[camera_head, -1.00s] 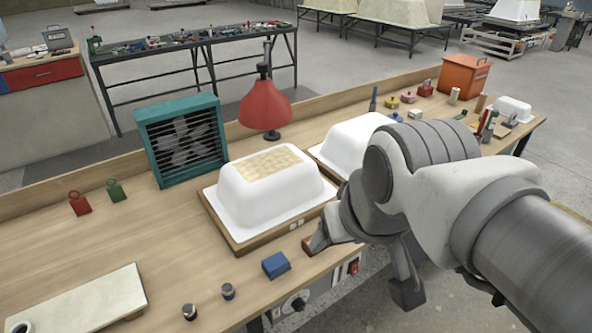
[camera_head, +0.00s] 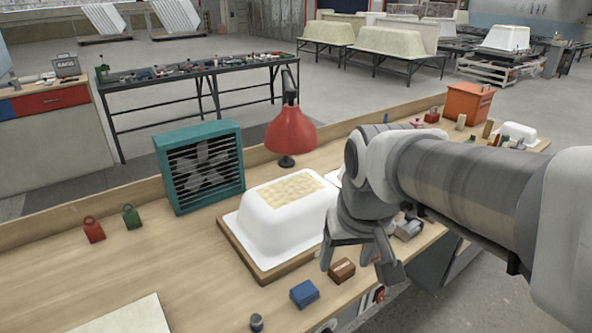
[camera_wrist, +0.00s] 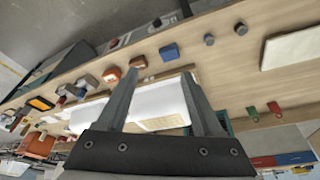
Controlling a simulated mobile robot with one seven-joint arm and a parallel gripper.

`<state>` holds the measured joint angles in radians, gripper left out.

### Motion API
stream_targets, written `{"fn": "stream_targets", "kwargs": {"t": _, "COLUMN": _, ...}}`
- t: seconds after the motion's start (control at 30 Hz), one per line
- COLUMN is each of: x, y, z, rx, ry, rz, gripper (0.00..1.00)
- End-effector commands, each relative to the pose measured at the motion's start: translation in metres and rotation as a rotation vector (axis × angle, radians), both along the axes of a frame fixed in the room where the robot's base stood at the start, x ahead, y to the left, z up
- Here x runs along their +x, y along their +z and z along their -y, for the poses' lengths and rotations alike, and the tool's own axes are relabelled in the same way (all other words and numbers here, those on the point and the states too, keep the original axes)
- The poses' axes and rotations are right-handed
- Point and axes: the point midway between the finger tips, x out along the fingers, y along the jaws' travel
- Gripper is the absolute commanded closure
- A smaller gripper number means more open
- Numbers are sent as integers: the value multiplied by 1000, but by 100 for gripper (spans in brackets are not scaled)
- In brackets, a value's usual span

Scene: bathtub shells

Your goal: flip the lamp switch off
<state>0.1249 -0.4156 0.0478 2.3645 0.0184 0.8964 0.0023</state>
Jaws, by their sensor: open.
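The red-shaded lamp (camera_head: 291,130) stands on the bench behind a white tub shell (camera_head: 278,212). A small red switch (camera_head: 379,294) shows on the bench's front edge panel, partly hidden by my gripper. I cannot tell whether this is the lamp's switch, or its position. My gripper (camera_head: 357,264) is open and empty, fingers pointing down near the bench's front edge. A small brown block (camera_head: 341,270) shows between the fingers in the head view. In the wrist view my gripper (camera_wrist: 160,75) spreads across the white shell (camera_wrist: 157,103), with the brown block (camera_wrist: 138,62) past the fingertips.
A blue block (camera_head: 304,293) lies left of the brown one. A teal fan (camera_head: 200,165) stands at the back, with red (camera_head: 93,230) and green (camera_head: 132,216) weights to its left. An orange box (camera_head: 468,103) is far right.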

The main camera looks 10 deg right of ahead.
Motion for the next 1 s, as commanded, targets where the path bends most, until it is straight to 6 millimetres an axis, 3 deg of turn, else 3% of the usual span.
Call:
{"fn": "stream_targets", "kwargs": {"t": 0.1, "x": 21, "y": -31, "z": 11, "rx": 16, "ry": -38, "rz": -84, "gripper": 32}}
{"fn": "stream_targets", "kwargs": {"t": 0.23, "x": 33, "y": -73, "z": 31, "rx": 85, "ry": -166, "rz": -181, "gripper": 32}}
{"fn": "stream_targets", "kwargs": {"t": 0.7, "x": 33, "y": -225, "z": 109, "rx": 604, "ry": -830, "rz": -472, "gripper": 32}}
{"fn": "stream_targets", "kwargs": {"t": 1.0, "x": 27, "y": -304, "z": 160, "rx": 1065, "ry": -1222, "rz": -557, "gripper": 32}}
